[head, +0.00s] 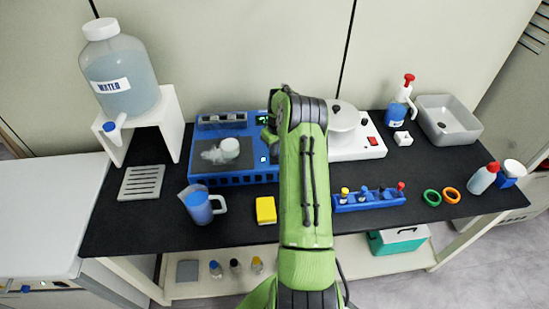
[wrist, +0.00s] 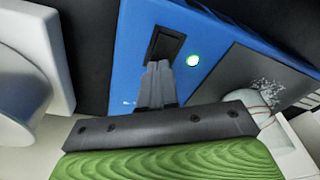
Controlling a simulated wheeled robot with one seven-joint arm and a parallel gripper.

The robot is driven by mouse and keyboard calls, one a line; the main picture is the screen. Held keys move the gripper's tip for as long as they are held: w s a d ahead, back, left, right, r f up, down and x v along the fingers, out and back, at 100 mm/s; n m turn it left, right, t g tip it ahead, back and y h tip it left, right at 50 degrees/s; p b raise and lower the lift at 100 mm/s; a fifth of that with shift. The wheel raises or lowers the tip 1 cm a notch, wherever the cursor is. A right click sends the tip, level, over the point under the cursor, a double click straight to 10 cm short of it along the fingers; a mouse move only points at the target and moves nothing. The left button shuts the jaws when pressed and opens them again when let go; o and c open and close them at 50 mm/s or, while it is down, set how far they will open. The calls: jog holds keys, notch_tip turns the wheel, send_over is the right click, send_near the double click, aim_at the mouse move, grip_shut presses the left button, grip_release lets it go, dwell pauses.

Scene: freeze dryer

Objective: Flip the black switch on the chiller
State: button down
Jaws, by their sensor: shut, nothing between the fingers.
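The blue chiller (head: 235,178) stands at the back middle of the black table, with a grey top plate and a small green display. In the wrist view its blue face (wrist: 205,22) carries a black rectangular switch (wrist: 164,46) beside a lit round button (wrist: 193,60). My gripper (wrist: 158,66) is shut and empty. Its fingertips appear at the lower edge of the switch; I cannot tell whether they touch it. In the head view my green arm covers the chiller's right end, and hides the switch and my fingertips.
A white device with a red switch (head: 372,141) stands close to the right of my arm. A water jug (head: 121,75) on a white stand is at left.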

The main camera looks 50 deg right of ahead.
jog(key=shift+f, duration=0.3)
notch_tip(320, 180, up, 7)
jog(key=p, duration=0.3)
jog(key=shift+p, duration=0.4)
dwell(0.3)
